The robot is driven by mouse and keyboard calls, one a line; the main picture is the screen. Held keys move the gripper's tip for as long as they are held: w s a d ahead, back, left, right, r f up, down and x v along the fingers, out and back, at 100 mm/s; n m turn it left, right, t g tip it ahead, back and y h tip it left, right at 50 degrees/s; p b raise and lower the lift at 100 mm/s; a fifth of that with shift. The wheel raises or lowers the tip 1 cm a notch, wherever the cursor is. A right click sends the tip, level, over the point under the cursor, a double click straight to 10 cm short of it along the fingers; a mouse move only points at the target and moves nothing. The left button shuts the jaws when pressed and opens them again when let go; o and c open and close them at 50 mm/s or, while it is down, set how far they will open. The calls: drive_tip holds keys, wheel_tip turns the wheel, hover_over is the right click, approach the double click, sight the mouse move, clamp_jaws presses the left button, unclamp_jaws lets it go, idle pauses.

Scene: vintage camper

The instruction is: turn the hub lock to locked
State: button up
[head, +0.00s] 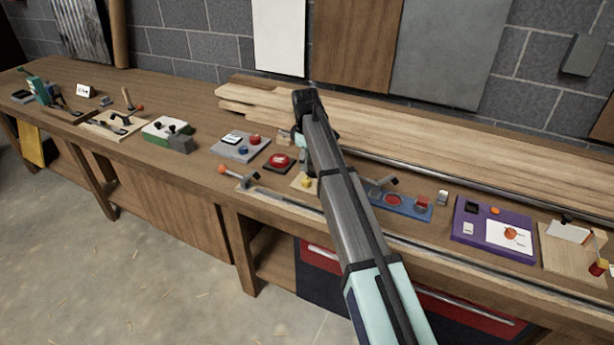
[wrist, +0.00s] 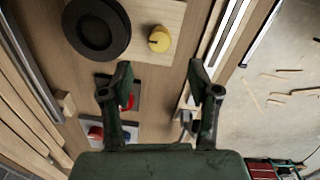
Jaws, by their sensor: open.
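A yellow knob (wrist: 159,39), which looks like the hub lock, sits on a pale wooden board (wrist: 170,12) beside a black round disc (wrist: 95,30) in the wrist view. The knob (head: 307,183) also shows in the head view, just left of my arm, which hides most of its board and the disc. I cannot read the knob's setting. My gripper (wrist: 160,72) is open and empty over the bench, its fingers pointing towards the knob. The knob appears ahead of the gap between the fingertips, and I see no contact.
A red button (head: 281,160) and a grey control box (head: 240,146) stand left of the knob. A blue panel (head: 400,203) and a purple panel (head: 492,228) lie to the right. Long planks (head: 400,140) and a metal rod run behind, and a rail runs along the front edge.

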sight(307, 180)
drive_tip(key=f+p, duration=0.1)
drive_tip(key=f, duration=0.3)
drive_tip(key=f+p, duration=0.1)
drive_tip(key=f, duration=0.3)
drive_tip(key=shift+w+f, duration=0.2)
drive_tip(key=shift+f, duration=0.1)
drive_tip(key=c, duration=1.2)
